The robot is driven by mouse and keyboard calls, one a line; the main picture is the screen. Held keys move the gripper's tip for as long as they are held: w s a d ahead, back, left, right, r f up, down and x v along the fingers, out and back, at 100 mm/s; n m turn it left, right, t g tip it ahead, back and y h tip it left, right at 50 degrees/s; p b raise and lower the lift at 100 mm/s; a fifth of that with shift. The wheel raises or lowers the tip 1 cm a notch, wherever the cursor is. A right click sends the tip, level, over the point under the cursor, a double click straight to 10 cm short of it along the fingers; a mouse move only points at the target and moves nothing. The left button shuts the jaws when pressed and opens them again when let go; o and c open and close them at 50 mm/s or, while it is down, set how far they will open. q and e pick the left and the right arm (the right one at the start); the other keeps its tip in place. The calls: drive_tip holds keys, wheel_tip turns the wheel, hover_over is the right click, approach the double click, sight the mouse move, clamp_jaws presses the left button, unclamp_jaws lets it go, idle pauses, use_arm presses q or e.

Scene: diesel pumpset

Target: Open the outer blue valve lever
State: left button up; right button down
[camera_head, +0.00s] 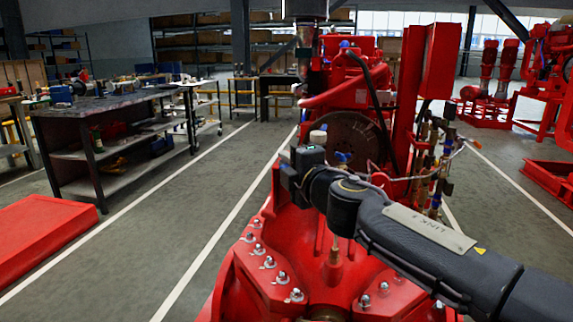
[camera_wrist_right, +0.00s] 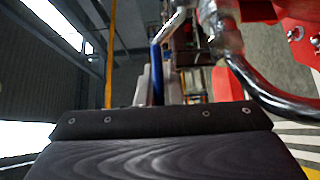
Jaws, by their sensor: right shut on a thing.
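My right arm reaches in from the right of the head view, over the red pumpset (camera_head: 275,255). My right gripper (camera_head: 302,168) is at its end, in front of the dark flywheel; its fingertips are hard to make out there. A small blue lever (camera_head: 344,157) shows just right of the gripper. In the right wrist view a slim blue lever (camera_wrist_right: 157,72) stands upright beyond the dark gripper body, beside metal pipework. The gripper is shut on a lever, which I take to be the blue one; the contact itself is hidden. My left gripper is out of view.
A black hose (camera_wrist_right: 265,95) curves close by in the wrist view. A workbench (camera_head: 105,125) stands at the left, with a red slab (camera_head: 45,235) before it. Grey floor between is clear.

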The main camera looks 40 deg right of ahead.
idle(0.3)
drive_tip(key=c, duration=1.6)
unclamp_jaws()
drive_tip(key=shift+o, duration=0.2)
drive_tip(key=shift+s, duration=0.1)
drive_tip(key=p+v, duration=0.3)
drive_tip(key=v, duration=0.4)
drive_tip(key=shift+s, duration=0.3)
drive_tip(key=shift+a, duration=0.1)
